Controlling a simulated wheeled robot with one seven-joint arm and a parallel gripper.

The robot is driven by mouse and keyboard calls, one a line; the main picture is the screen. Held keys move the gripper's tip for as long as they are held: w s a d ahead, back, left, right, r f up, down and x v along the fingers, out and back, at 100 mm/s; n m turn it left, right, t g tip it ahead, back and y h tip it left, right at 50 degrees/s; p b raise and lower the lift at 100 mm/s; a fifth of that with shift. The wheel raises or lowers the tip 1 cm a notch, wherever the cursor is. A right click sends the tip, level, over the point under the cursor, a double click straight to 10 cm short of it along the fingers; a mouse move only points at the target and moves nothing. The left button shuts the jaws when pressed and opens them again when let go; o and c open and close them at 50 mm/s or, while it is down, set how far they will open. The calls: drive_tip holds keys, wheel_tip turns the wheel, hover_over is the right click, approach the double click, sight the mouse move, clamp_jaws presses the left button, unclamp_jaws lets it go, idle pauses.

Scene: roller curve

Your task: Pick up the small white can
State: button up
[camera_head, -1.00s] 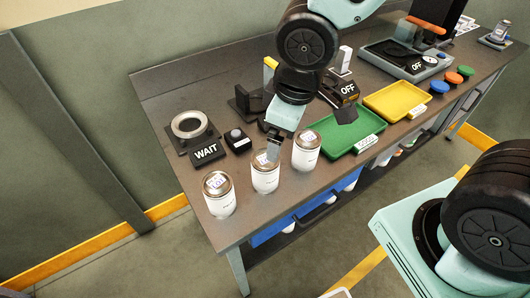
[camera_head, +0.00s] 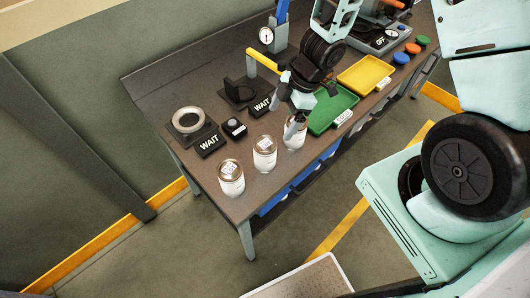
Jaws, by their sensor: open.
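I cannot tell which one the task means. My gripper (camera_head: 302,116) is open and points down at the right can. One finger overlaps that can's top in the picture and hides part of it. I cannot tell whether they touch.
A green tray (camera_head: 333,103) lies right of the right can, with a yellow tray (camera_head: 366,74) beyond. Behind the cans are two WAIT signs (camera_head: 209,142), a small black box (camera_head: 234,128) and a ring fixture (camera_head: 187,120). The table's left front corner is clear.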

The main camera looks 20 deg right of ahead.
sight(268, 143)
drive_tip(key=b+x, duration=0.4)
drive_tip(key=x, duration=0.4)
drive_tip(key=shift+w+f, duration=0.1)
drive_tip(key=shift+f, duration=0.2)
drive_tip(key=shift+b+x, duration=1)
drive_tip(key=shift+x, duration=1.9)
drive_tip(key=shift+r, duration=0.1)
drive_tip(key=c, duration=1.3)
